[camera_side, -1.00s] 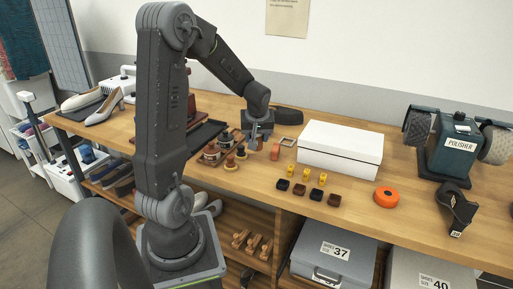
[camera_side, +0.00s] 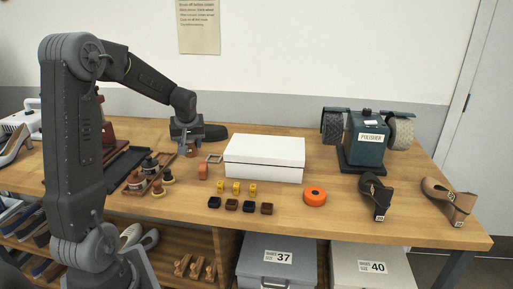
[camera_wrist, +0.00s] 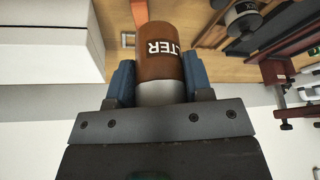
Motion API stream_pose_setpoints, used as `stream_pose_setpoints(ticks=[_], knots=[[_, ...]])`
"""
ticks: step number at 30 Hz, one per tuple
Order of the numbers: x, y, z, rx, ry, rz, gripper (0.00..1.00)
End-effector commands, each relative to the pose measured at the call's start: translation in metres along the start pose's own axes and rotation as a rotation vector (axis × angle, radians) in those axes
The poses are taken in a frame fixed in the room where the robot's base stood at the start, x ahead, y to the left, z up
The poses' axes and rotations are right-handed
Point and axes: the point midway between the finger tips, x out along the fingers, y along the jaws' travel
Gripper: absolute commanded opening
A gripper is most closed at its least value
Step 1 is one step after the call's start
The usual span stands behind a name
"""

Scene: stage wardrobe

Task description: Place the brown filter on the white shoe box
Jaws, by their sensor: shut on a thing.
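The brown filter (camera_wrist: 159,48) is a cylinder with white letters, of which "LTER" shows, and a pale end. In the wrist view, my gripper (camera_wrist: 160,80) is shut on it, with a blue finger on each side. In the side view, my gripper (camera_side: 186,150) is left of the white shoe box (camera_side: 262,175), over the back of the bench; the filter cannot be made out there. The shoe box is lidded and its top is bare. It also shows at the left of the wrist view (camera_wrist: 45,40).
A small frame (camera_side: 214,158) and an orange-brown piece (camera_side: 203,172) lie between my gripper and the box. Several yellow and dark blocks (camera_side: 231,204) and an orange ring (camera_side: 315,196) lie in front. The polisher (camera_side: 366,140) stands right of the box.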

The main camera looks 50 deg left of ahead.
Motion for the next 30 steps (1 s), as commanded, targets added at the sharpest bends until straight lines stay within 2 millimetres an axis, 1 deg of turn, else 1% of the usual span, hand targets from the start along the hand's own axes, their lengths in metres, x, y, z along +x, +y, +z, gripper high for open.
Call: stream_pose_setpoints(ticks=[1, 3, 6, 9, 12, 15, 18, 20, 22, 30], knots=[[-0.005, 0.014, -0.015, 0.037, 0.003, 0.015, 0.22], [-0.012, 0.032, -0.033, 0.093, 0.001, 0.037, 0.22], [-0.024, 0.057, -0.055, 0.174, -0.001, 0.071, 0.22], [-0.035, 0.079, -0.071, 0.248, -0.002, 0.106, 0.22], [-0.045, 0.096, -0.083, 0.309, -0.001, 0.137, 0.22], [-0.052, 0.107, -0.09, 0.351, 0.0, 0.157, 0.22], [-0.055, 0.114, -0.092, 0.375, 0.0, 0.169, 0.22], [-0.053, 0.121, -0.09, 0.382, -0.001, 0.172, 0.22], [-0.048, 0.132, -0.085, 0.385, -0.002, 0.173, 0.22], [-0.022, 0.189, -0.058, 0.385, -0.001, 0.172, 0.22]])
